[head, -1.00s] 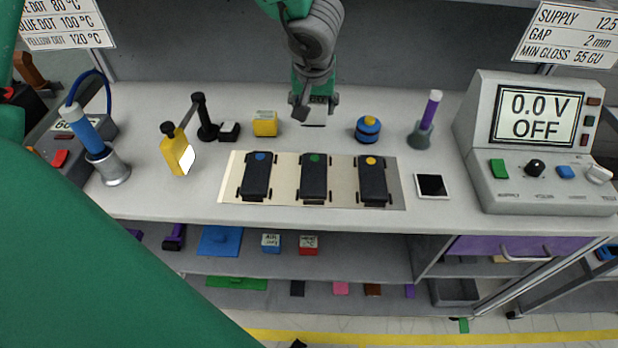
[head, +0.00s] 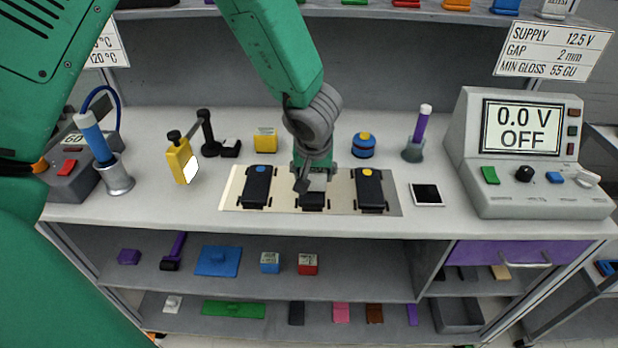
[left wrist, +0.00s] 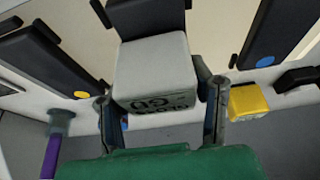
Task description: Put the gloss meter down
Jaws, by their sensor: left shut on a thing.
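My left gripper (head: 312,182) is shut on the gloss meter, a light grey box with dark lettering, seen between its fingers in the left wrist view (left wrist: 155,68). In the head view, the gripper hides part of the meter (head: 318,182). The meter is at the middle black module (head: 313,201), whose dot is hidden. I cannot tell whether the meter touches it. A blue-dot module (head: 257,190) lies to the left and a yellow-dot module (head: 370,192) to the right, on a cream mat (head: 231,192). My right gripper is not in view.
A yellow block (head: 265,140) and a blue round pot (head: 364,146) stand behind the mat. A yellow tool (head: 182,162) stands left. A black-topped square (head: 426,195) lies right of the mat, near the power supply (head: 530,150). The bench front edge is clear.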

